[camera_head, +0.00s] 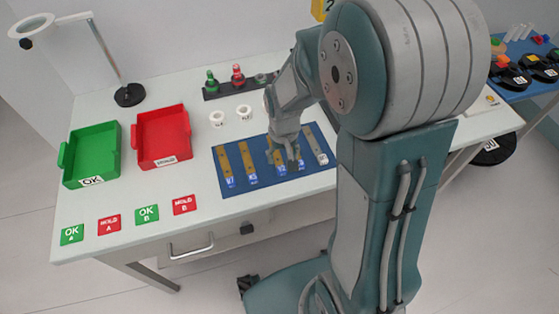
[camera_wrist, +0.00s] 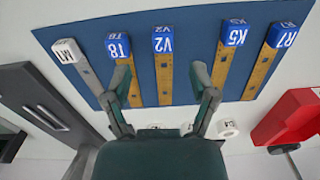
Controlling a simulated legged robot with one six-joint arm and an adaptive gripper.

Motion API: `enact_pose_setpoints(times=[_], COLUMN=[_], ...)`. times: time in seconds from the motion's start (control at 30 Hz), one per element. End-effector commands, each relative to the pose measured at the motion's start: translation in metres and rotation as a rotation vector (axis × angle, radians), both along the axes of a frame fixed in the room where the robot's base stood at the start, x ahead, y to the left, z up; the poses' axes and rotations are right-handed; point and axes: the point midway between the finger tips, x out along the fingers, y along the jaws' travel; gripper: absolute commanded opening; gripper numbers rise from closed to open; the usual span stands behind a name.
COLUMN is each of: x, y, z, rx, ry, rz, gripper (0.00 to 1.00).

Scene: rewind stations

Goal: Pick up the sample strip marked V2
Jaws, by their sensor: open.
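The V2 strip (camera_wrist: 163,70) is a narrow yellow-brown strip with a blue end block marked V2, lying on a blue mat (camera_wrist: 198,45). In the wrist view it is the middle strip. My gripper (camera_wrist: 161,78) is open and empty, one finger on each side of the V2 strip in that view. In the head view my gripper (camera_head: 288,163) is over the V2 strip's blue block (camera_head: 281,171) and hides part of the strip. I cannot tell the height of the fingertips above the mat.
Strips T8 (camera_wrist: 118,48) and K5 (camera_wrist: 236,36) flank it; the left finger overlaps T8 in the wrist view. R7 (camera_wrist: 281,37) and white-ended M1 (camera_wrist: 68,50) lie farther out. Green (camera_head: 91,155) and red (camera_head: 163,137) trays stand left, with white rings (camera_head: 217,119) behind the mat.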

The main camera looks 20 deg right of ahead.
Motion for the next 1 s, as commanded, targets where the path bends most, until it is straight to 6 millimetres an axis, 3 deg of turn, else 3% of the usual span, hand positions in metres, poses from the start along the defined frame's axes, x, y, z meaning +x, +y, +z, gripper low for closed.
enact_pose_setpoints(times=[0.37, 0.67, 0.83, 1.0], x=[0.001, 0.001, 0.002, 0.001], y=[0.000, -0.001, 0.000, 0.000], z=[-0.048, -0.053, -0.053, -0.053], rx=[-0.001, 0.000, -0.001, -0.001], ry=[0.002, -0.001, -0.001, 0.000], rz=[0.001, 0.001, 0.001, 0.001], gripper=[0.74, 0.74, 0.03, 0.00])
